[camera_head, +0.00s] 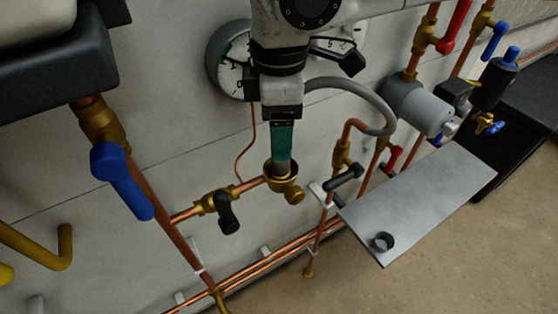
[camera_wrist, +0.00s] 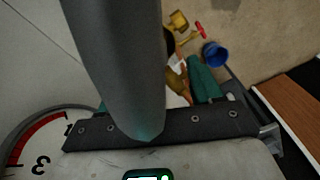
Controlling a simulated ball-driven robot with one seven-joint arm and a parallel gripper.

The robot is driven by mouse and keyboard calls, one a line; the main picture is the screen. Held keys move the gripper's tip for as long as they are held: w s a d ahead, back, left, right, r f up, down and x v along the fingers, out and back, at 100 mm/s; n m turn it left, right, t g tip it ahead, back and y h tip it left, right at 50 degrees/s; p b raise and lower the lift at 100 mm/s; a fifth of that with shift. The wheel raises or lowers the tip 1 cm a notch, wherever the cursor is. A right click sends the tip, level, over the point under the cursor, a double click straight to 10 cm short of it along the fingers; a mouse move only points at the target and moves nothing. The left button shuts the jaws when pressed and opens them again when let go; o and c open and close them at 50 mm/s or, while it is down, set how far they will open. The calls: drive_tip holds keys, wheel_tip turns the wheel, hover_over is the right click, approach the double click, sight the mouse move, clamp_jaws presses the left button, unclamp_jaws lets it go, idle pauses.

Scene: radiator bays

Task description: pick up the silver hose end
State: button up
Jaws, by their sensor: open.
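A grey hose (camera_head: 345,84) arcs out from beside my gripper and loops down to the right, near a grey cylinder. In the wrist view a thick grey hose-like length (camera_wrist: 115,60) crosses close to the camera and hides part of my gripper. I cannot make out a separate silver end on it. My gripper (camera_head: 282,166), with teal fingers, points down, its tips at the mouth of a brass fitting (camera_head: 290,188) in the head view. It is open. In the wrist view one teal finger (camera_wrist: 205,80) shows clearly; the other is mostly hidden. Whether anything lies between them is unclear.
A grey shelf (camera_head: 430,195) with a small dark cup (camera_head: 382,242) stands at right. Copper pipes, a black-handled valve (camera_head: 228,212) and a blue-handled valve (camera_head: 120,180) crowd the left. A round gauge (camera_head: 228,62) is behind my arm. Bare floor lies below.

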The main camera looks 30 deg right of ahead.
drive_tip(key=shift+w+d+f, duration=0.1)
drive_tip(key=shift+f, duration=1.45)
drive_tip(key=shift+w+d+f, duration=0.1)
drive_tip(key=shift+f, duration=1.45)
clamp_jaws()
drive_tip(key=shift+r, duration=0.1)
